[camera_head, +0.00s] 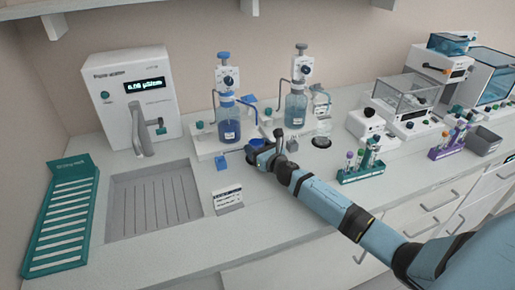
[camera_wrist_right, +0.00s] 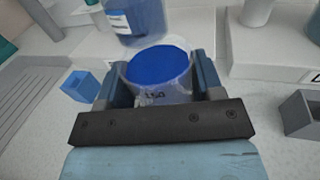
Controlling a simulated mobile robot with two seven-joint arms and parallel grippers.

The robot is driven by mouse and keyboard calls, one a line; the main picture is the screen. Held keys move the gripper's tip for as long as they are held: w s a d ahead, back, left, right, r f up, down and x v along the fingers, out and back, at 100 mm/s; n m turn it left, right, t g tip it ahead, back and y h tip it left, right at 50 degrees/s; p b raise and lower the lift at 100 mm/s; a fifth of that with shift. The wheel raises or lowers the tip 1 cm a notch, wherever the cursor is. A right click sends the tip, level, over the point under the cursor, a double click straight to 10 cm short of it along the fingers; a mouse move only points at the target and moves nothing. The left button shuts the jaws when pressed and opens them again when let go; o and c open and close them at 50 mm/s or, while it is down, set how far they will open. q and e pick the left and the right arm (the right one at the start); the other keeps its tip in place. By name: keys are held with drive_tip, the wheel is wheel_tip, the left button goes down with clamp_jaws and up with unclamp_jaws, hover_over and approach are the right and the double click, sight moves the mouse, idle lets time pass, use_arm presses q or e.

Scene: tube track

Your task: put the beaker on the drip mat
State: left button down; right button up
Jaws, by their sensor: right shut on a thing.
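The beaker (camera_wrist_right: 158,88) is clear with blue liquid and printed marks. In the right wrist view it stands between the two fingers of my right gripper (camera_wrist_right: 157,78), which is shut on it. In the head view my right gripper (camera_head: 262,147) is in front of the blue-liquid bottle, and the beaker is mostly hidden there. I cannot tell whether the beaker touches the bench. The drip mat (camera_head: 84,172) is a teal slatted panel at the far left of the bench, well apart from the gripper. My left gripper is not in view.
A grey ribbed sink (camera_head: 150,203) lies between the mat and my gripper, below a white dispenser (camera_head: 128,92). The blue-liquid bottle (camera_head: 228,122), a second bottle (camera_head: 296,106), a small blue block (camera_head: 228,163) and a label stand (camera_head: 228,197) are near. Tube racks (camera_head: 361,172) stand right.

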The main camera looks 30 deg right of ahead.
drive_tip(key=shift+f, duration=0.15)
drive_tip(key=o, duration=1)
drive_tip(key=shift+c, duration=0.2)
drive_tip(key=shift+r, duration=0.2)
drive_tip(key=shift+r, duration=0.15)
drive_tip(key=s, duration=1)
drive_tip(key=shift+s+d+b, duration=0.15)
drive_tip(key=shift+s+b, duration=0.2)
drive_tip(key=shift+s, duration=0.7)
